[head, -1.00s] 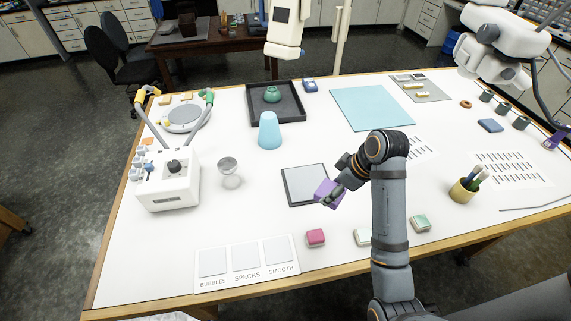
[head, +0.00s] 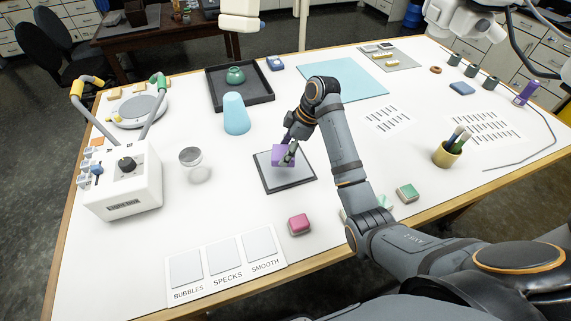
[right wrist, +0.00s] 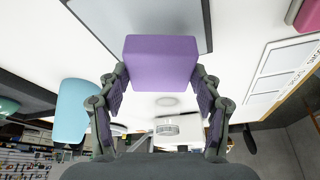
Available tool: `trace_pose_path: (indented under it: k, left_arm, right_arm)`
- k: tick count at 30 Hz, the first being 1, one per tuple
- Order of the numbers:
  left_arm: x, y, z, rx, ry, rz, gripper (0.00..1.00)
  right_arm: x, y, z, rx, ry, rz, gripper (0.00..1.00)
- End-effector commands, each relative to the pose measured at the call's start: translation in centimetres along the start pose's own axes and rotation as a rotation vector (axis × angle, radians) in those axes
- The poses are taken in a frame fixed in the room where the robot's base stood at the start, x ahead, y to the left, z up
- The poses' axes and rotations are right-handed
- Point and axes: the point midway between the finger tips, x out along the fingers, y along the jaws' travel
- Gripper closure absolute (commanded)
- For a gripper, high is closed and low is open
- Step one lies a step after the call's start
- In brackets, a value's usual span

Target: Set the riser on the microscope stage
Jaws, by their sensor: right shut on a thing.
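A purple block (head: 283,155), which looks like the riser, is between the fingers of my right gripper (head: 291,150). The right wrist view shows the block (right wrist: 160,62) with the fingers of my right gripper (right wrist: 160,85) closed on its two sides. It is over a grey square pad with a dark rim (head: 288,184); I cannot tell whether it touches the pad. A round grey plate (head: 138,108) between two gooseneck lamps stands at the left and looks like the microscope stage. My left gripper is not in view.
A white control box (head: 125,178) and a clear glass piece (head: 190,158) stand at left. A blue cone (head: 236,115) stands before a dark tray (head: 240,90) with a green pot. A pink block (head: 299,224) and a labelled card (head: 226,264) lie near the front edge.

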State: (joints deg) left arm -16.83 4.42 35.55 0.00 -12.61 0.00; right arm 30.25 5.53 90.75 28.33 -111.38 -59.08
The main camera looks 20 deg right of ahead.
Motion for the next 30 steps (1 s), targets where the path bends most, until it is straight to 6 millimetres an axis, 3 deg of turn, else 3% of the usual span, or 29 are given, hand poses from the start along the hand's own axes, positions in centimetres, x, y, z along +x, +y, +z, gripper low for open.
trace_pose_path:
  k: [2,9,15,27,28,30]
  left_arm:
    - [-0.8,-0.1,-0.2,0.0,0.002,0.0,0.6]
    - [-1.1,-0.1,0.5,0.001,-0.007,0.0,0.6]
    - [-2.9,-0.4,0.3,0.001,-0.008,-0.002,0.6]
    - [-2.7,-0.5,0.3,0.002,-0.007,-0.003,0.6]
    - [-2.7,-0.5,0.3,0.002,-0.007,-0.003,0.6]
    - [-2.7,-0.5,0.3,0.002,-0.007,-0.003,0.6]
  right_arm:
    - [0.2,0.8,0.0,-0.001,0.001,0.001,0.61]
    - [1.2,1.6,0.4,-0.002,0.001,0.003,0.61]
    - [3.7,1.9,1.4,0.0,0.0,0.001,0.61]
    - [4.8,1.9,1.9,-0.002,0.001,0.004,0.61]
    - [4.8,1.9,1.8,-0.002,0.001,0.004,0.32]
    - [4.8,1.9,1.8,-0.002,0.001,0.004,0.23]
